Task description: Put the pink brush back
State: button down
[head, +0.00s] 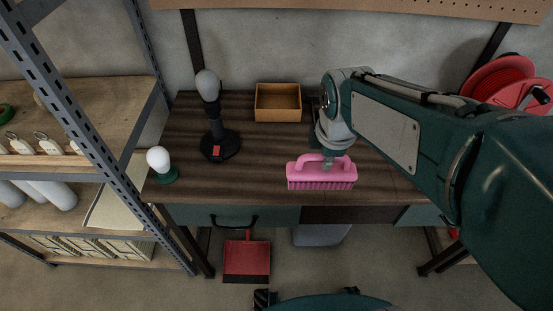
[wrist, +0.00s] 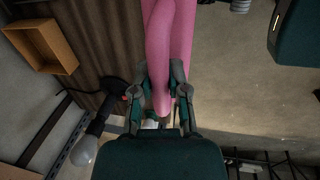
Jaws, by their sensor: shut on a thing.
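The pink brush (head: 321,176) has its bristles downward and its handle on top. It is at the front edge of the dark wooden table (head: 255,180) in the head view. I cannot tell whether it touches the tabletop or hangs just above it. My gripper (head: 327,163) comes down on the brush from above and is shut on its handle. In the wrist view the pink brush (wrist: 168,50) runs up from between the two fingers of my gripper (wrist: 160,95). The fingertips are partly hidden behind the handle.
An open wooden box (head: 278,103) stands at the back of the table. A black lamp (head: 217,140) with a bulb and a green-based bulb (head: 161,164) stand at the left. A red dustpan (head: 247,258) is below the table. A metal shelf (head: 85,120) stands left.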

jog(key=w+a+f, duration=0.2)
jog(key=w+f, duration=0.1)
jog(key=w+a+f, duration=0.2)
jog(key=w+f, duration=0.1)
jog(key=f, duration=0.1)
jog(key=w+a+f, duration=0.2)
jog(key=w+f, duration=0.1)
jog(key=f, duration=0.1)
jog(key=shift+a+f, duration=0.25)
jog(key=shift+f, duration=0.2)
jog(key=shift+a, duration=0.5)
jog(key=c, duration=0.9)
grip_release()
jog(key=shift+d+f, duration=0.1)
jog(key=shift+o, duration=1.3)
jog(key=shift+d, duration=0.35)
